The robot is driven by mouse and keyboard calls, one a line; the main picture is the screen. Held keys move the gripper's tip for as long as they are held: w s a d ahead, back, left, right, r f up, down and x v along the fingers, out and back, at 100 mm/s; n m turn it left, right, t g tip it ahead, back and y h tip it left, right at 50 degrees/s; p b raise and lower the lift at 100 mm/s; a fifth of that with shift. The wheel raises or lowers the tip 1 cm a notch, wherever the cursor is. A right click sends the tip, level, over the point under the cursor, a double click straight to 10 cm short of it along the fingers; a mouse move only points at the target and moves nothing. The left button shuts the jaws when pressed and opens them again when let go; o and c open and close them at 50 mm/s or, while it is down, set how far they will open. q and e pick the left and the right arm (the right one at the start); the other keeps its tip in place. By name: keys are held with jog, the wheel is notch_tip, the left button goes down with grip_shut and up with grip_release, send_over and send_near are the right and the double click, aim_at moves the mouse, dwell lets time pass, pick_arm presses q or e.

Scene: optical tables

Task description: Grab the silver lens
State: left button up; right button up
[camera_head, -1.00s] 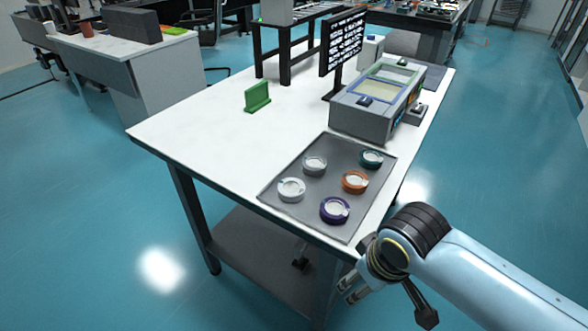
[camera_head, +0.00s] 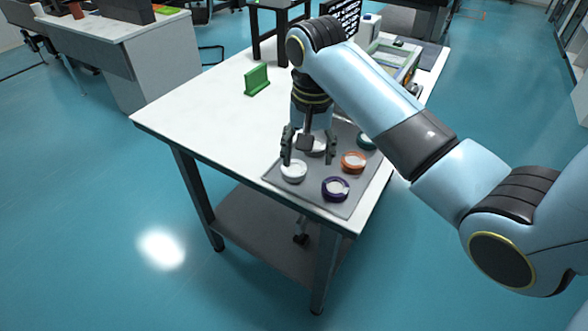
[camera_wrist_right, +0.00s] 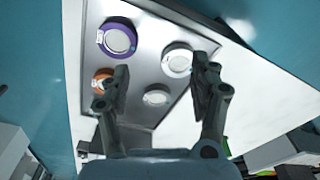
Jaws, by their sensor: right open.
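The silver lens (camera_head: 318,151) is a small ring-shaped disc lying on the grey tray (camera_head: 352,206), partly hidden behind my right gripper in the head view. It also shows in the right wrist view (camera_wrist_right: 156,95), between the two fingers in the picture. My right gripper (camera_head: 309,160) points down over the tray; its fingers are open and empty. How high the fingertips (camera_wrist_right: 160,86) are above the lens I cannot tell. My left gripper is in neither view.
Other lenses lie close by on the tray: white (camera_head: 293,172), purple (camera_head: 335,189), orange (camera_head: 353,162) and dark green (camera_head: 366,141). A green stand (camera_head: 257,79) is on the white table (camera_head: 215,105). A grey box device and screen stand behind my right arm.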

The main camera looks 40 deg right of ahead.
jog(key=w+r+m, duration=0.2)
jog(key=w+m, duration=0.1)
jog(key=w, duration=0.3)
send_over(294, 167)
jog(key=shift+g, duration=0.4)
notch_tip(294, 167, down, 4)
jog(key=shift+w+f, duration=0.1)
jog(key=shift+f, duration=0.15)
notch_tip(294, 167, down, 6)
jog(key=shift+r, duration=0.1)
jog(key=shift+c, duration=0.4)
jog(key=c, duration=0.8)
jog(key=shift+o, duration=0.2)
jog(key=shift+r, duration=0.15)
